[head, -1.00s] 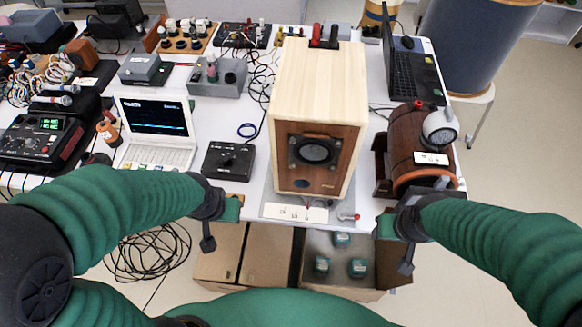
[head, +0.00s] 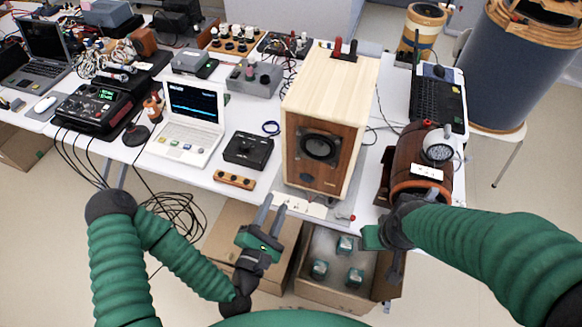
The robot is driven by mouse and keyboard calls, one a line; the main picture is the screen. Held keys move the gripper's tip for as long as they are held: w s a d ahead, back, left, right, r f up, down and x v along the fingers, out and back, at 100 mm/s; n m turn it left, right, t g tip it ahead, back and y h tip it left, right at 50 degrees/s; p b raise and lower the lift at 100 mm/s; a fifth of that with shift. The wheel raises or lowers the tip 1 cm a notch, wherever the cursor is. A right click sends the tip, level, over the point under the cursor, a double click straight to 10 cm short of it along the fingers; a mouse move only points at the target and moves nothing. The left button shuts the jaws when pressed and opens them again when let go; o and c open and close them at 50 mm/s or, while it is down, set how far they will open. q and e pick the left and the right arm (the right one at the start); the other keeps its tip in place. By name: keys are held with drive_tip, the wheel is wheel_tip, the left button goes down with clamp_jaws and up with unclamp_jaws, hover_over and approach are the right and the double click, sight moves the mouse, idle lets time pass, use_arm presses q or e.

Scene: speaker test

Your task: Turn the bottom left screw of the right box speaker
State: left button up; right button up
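One box speaker (head: 325,125) shows in the head view, with a pale wood top and sides, a brown front and a dark round driver (head: 319,147). It stands upright near the table's front edge. The screws around the driver are too small to make out clearly. My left gripper (head: 273,204) is below and left of the speaker at the table's front edge, fingers pointing up and apart, with nothing between them. My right gripper (head: 375,238) is right of and below the speaker, seen side-on. Its finger gap is hidden.
A white laptop (head: 190,125), a black box (head: 248,149) and a small wooden block (head: 234,179) are to the left.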

sight(298, 158)
use_arm(q)
drive_tip(key=x, duration=0.5)
drive_tip(key=p+x, duration=0.1)
drive_tip(key=x, duration=0.4)
drive_tip(key=d+x, duration=0.1)
drive_tip(key=x, duration=0.4)
drive_tip(key=shift+w+f+p, duration=0.1)
drive_tip(key=shift+f+p, duration=0.1)
drive_tip(key=shift+p, duration=0.15)
drive_tip(key=shift+w, duration=0.25)
drive_tip(key=shift+a, duration=0.15)
use_arm(e)
drive_tip(key=shift+w+r, duration=0.15)
use_arm(q)
drive_tip(key=shift+c, duration=0.2)
drive_tip(key=c, duration=0.5)
drive_tip(key=shift+d, duration=0.25)
clamp_jaws()
use_arm(e)
drive_tip(key=shift+d, duration=0.2)
